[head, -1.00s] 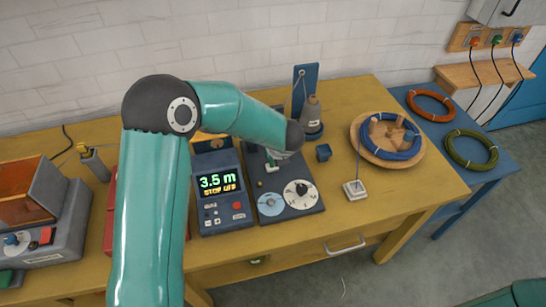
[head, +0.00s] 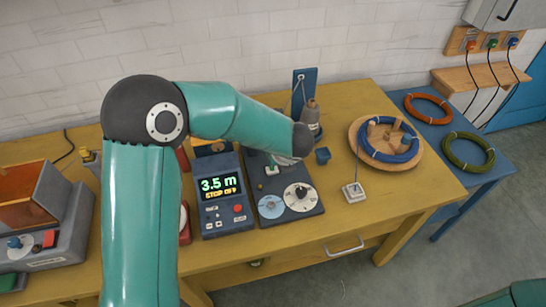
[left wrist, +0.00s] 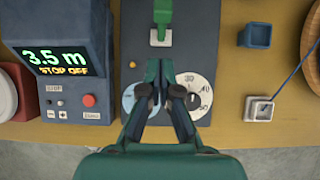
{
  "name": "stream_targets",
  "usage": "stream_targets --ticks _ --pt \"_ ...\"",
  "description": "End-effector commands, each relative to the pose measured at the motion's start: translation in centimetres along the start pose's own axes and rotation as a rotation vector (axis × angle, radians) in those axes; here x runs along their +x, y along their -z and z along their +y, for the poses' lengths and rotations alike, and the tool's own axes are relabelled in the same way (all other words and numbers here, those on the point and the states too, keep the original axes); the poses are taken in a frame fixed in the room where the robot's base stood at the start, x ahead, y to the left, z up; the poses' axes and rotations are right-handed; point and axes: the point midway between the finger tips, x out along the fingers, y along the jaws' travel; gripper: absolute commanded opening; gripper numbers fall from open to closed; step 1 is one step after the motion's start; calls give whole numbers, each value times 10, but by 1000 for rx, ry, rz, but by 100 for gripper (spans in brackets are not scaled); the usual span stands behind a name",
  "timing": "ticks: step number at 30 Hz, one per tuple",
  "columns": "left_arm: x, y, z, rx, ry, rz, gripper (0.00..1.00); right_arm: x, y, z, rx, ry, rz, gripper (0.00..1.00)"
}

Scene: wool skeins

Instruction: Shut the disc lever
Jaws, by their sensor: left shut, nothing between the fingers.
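The disc lever (left wrist: 161,22) is a green handle on a pale base, on the dark panel (left wrist: 195,45) at the top of the left wrist view. In the head view its pale base (head: 271,170) shows just left of my wrist, partly covered. Below it on the panel are a light blue disc (head: 271,207) and a white numbered dial (head: 301,197). My left gripper (left wrist: 160,68) is shut and empty over the panel, its tips apart from the lever in the picture, between lever and discs. Its height above the panel is unclear. My right gripper is out of view.
Left of the panel stands a meter box (head: 222,195) reading "3.5 m STOP OFF". To the right are a small blue cup (head: 323,155), a pale square guide (head: 354,192) with blue strand, and a wooden reel (head: 417,160) with a blue coil. A grey cone stands behind.

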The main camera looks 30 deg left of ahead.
Motion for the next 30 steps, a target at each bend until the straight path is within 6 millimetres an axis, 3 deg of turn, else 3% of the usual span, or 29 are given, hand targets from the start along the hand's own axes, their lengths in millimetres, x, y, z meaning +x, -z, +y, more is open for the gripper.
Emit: stream_targets --ticks 6,12,30 --pt "-48 -11 -1 -2 5 -3 0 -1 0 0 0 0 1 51" --pt "-74 -16 0 -2 3 -2 0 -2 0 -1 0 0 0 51" --pt "-80 -17 0 0 0 1 0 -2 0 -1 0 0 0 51"
